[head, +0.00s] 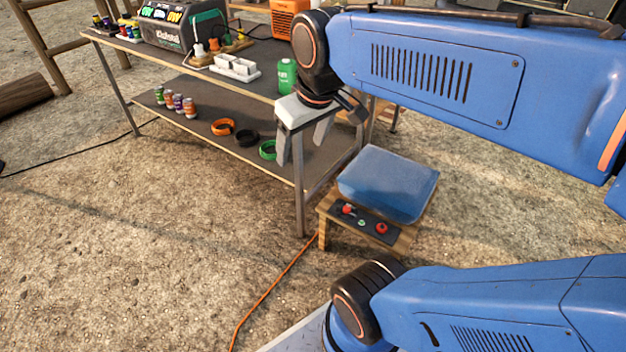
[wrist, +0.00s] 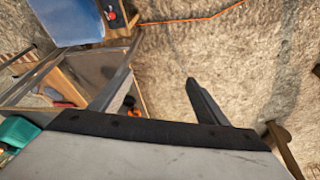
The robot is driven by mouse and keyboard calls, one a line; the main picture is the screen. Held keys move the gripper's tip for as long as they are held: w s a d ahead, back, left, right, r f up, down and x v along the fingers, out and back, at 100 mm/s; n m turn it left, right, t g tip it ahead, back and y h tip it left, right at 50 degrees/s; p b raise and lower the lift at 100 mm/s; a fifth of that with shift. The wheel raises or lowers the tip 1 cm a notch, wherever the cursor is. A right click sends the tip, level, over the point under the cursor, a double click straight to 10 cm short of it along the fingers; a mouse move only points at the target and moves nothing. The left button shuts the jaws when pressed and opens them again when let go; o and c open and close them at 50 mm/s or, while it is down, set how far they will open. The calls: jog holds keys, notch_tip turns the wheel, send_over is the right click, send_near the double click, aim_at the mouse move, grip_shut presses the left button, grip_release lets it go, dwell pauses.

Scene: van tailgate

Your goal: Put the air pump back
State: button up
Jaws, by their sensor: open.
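I cannot pick out the air pump with certainty. An orange vented unit (head: 291,18) at the far end of the tabletop could be it, but it is partly cut off by the top edge and my arm. My gripper (head: 302,146) is open and points down, with nothing between its fingers. It is at the right end of the metal-legged table (head: 130,58). In the wrist view my gripper (wrist: 157,88) also shows parted, empty fingers, with bare ground beyond them.
A blue bin (head: 388,180) sits on a low wooden stool (head: 405,238) right of the table, beside a dark strip with red knobs (head: 365,224). A green bottle (head: 287,75) stands near the gripper. Coloured rings (head: 221,127) lie on the lower shelf. An orange cord (head: 262,298) crosses open ground.

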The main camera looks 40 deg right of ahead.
jog(key=s+a+f+m, duration=0.1)
jog(key=s+f, duration=0.4)
jog(key=shift+s+a+f+t, duration=0.15)
jog(key=shift+s+f+t, duration=0.1)
jog(key=shift+s+t, duration=0.15)
dwell(0.9)
